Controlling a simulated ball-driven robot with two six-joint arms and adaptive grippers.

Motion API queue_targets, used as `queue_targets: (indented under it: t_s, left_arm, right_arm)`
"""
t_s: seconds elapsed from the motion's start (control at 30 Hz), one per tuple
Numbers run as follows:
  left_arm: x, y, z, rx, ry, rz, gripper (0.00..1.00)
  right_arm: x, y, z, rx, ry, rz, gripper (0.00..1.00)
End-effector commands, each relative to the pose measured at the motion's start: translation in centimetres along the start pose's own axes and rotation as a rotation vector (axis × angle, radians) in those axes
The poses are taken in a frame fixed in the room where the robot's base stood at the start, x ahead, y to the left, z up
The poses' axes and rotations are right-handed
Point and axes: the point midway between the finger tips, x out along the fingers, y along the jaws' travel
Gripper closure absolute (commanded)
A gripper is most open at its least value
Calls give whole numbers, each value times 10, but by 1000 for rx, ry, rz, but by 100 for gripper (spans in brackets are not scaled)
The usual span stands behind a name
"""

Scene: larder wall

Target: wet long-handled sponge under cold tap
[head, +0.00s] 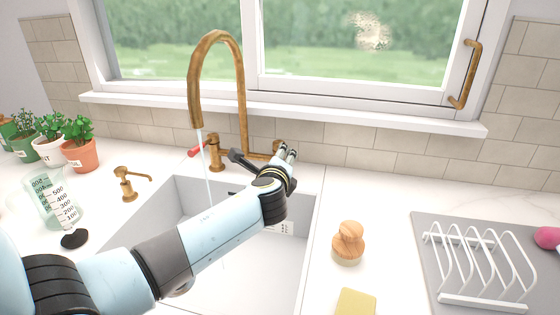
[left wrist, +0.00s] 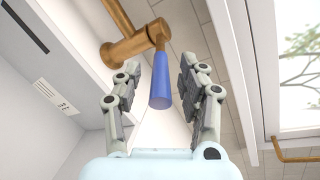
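The curved brass tap (head: 193,95) stands behind the sink, and a thin water stream (head: 207,170) runs from its spout. Its red-tipped lever (head: 197,151) is on the left. The blue lever (left wrist: 160,82) on a brass valve shows in the left wrist view. My left gripper (head: 290,151) is at the tap's right side, over the sink's back edge. In the left wrist view its fingers (left wrist: 160,92) are open, one on each side of the blue lever, with gaps visible. A pink rounded thing (head: 547,237) is cut off at the right edge; I cannot tell whether it is the sponge. My right gripper is out of view.
My left arm crosses the white sink (head: 305,215). A wooden-topped brush (head: 348,243) and a yellow block (head: 355,303) are right of it. A white rack (head: 485,300) stands on a grey mat (head: 425,235). Potted herbs (head: 80,153) and a measuring jug (head: 60,205) are left.

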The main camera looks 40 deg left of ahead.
Motion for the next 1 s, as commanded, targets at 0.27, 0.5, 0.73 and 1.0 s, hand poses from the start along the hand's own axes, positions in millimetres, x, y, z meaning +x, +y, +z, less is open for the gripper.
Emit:
queue_targets:
  t_s: [0.27, 0.5, 0.73, 1.0]
  left_arm:
    - [-14, 1, -1, -1, 2, 0, 59]
    - [-66, 2, 0, -3, 2, 2, 59]
    - [-107, 1, -1, -1, 1, 1, 59]
    - [-120, 0, 0, 0, 0, 0, 59]
  right_arm:
    - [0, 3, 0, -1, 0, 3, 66]
    - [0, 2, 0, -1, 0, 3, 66]
    - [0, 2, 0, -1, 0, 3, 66]
    - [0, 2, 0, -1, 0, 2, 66]
